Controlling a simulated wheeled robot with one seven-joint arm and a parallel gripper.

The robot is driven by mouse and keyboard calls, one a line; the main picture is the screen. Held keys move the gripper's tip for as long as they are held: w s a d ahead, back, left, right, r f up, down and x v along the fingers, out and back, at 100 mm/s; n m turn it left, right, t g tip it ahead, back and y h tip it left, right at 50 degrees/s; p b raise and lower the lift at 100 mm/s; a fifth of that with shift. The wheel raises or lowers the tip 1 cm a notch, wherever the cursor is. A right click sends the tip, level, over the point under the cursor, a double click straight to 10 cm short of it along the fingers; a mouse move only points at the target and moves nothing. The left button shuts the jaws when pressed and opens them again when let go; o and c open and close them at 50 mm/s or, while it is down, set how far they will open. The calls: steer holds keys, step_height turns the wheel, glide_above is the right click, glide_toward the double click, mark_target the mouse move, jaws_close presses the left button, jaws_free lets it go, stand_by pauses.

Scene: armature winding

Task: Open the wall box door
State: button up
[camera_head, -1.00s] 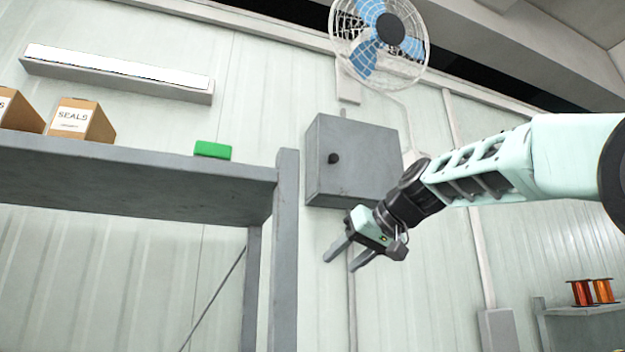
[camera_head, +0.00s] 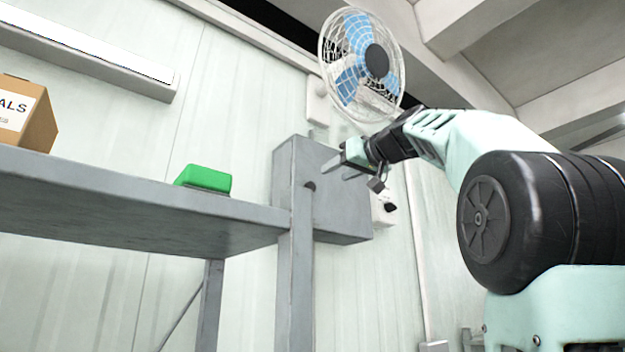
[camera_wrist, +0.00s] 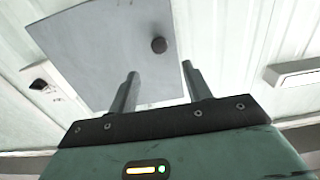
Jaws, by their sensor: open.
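The grey wall box (camera_head: 347,208) hangs on the pale panelled wall, and its door looks shut. Its dark round knob (camera_head: 310,186) sits near the door's left edge in the head view, just above the shelf post. My gripper (camera_head: 331,167) is open and empty, in front of the upper part of the box. In the wrist view the door (camera_wrist: 100,50) fills the upper left, and the knob (camera_wrist: 159,45) lies beyond the gap between my open fingertips (camera_wrist: 160,72). The fingers look apart from the knob.
A grey shelf (camera_head: 120,215) with a green block (camera_head: 204,179) and a cardboard box (camera_head: 28,115) stands at the left; its post is close to the wall box. A caged fan (camera_head: 362,65) is above the box.

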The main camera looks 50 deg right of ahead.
mark_target(312, 185)
steer(key=p+x, duration=0.3)
steer(key=x, duration=0.6)
steer(key=shift+w+r+p, duration=0.1)
steer(key=shift+p, duration=0.25)
steer(key=shift+w+d, duration=0.1)
steer(key=shift+w, duration=0.4)
jaws_close()
